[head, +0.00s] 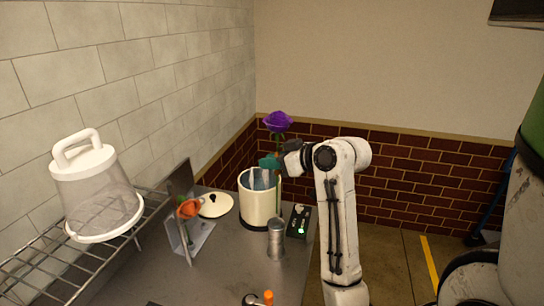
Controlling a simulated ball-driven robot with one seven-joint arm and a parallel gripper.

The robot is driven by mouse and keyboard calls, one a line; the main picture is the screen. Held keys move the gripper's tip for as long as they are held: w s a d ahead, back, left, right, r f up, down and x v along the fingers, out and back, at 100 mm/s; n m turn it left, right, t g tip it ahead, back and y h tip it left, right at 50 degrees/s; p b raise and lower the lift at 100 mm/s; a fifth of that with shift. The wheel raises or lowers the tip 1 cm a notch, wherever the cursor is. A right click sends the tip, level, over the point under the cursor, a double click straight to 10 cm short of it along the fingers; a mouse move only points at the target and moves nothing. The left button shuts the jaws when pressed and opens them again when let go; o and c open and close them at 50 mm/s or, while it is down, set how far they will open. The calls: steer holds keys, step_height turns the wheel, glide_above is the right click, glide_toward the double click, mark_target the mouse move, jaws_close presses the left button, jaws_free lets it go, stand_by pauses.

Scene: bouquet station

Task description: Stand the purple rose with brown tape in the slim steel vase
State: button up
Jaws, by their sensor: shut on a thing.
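The purple rose (277,121) is upright in the head view, its bloom above my gripper. My gripper (279,160) is shut on its stem; the fingertips are small and partly hidden. A brownish patch shows on the stem just below the bloom, too small to be sure it is tape. The slim steel vase (276,241) stands upright on the counter, below my gripper. A thin green stem shows above the vase's mouth, in front of the cream crock; I cannot tell whether its lower end is inside the vase.
The cream crock (259,207) stands right behind the vase, with a teal shape at its top. A black box with a green light (300,222) is close on the right. An orange flower (188,208) rests in a metal holder at left. A cream lid (215,205) lies nearby.

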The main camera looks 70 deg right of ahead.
step_height(320, 180, down, 12)
steer(key=b, duration=0.8)
steer(key=shift+f+b, duration=0.2)
steer(key=shift+b, duration=0.1)
stand_by(0.4)
steer(key=shift+f+b, duration=0.95)
steer(key=shift+f, duration=0.5)
steer(key=o, duration=0.9)
steer(key=shift+o, duration=0.2)
steer(key=o, duration=0.6)
steer(key=shift+s+r, duration=0.15)
